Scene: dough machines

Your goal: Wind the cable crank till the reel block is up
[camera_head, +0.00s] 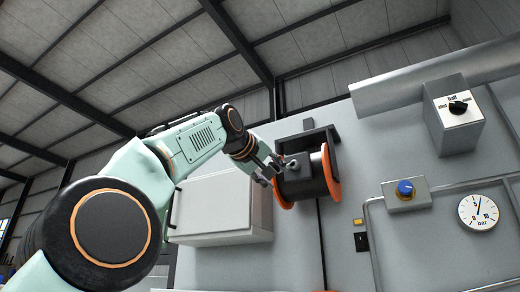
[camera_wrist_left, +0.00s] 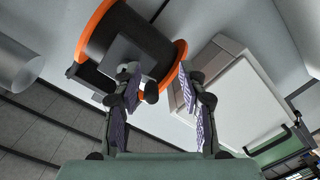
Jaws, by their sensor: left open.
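The cable reel (camera_head: 309,176) is a dark drum with orange flanges, held by a dark bracket on the grey wall panel; it also shows large in the left wrist view (camera_wrist_left: 122,38). A small dark knob, seemingly the crank handle (camera_wrist_left: 151,93), shows between my left fingers, nearer the left one. My left gripper (camera_head: 268,170) is open at the reel's near left side; its fingers also show in the wrist view (camera_wrist_left: 158,88). Contact cannot be told. I cannot clearly make out the reel block. My right gripper is out of view.
A pale box (camera_head: 222,207) sits left of the reel, close below my left wrist. To the right are a blue-knob box (camera_head: 406,192), a black-knob selector box (camera_head: 457,112), a pressure gauge (camera_head: 478,211) and grey pipes. A dark vertical strip (camera_head: 322,240) runs below the reel.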

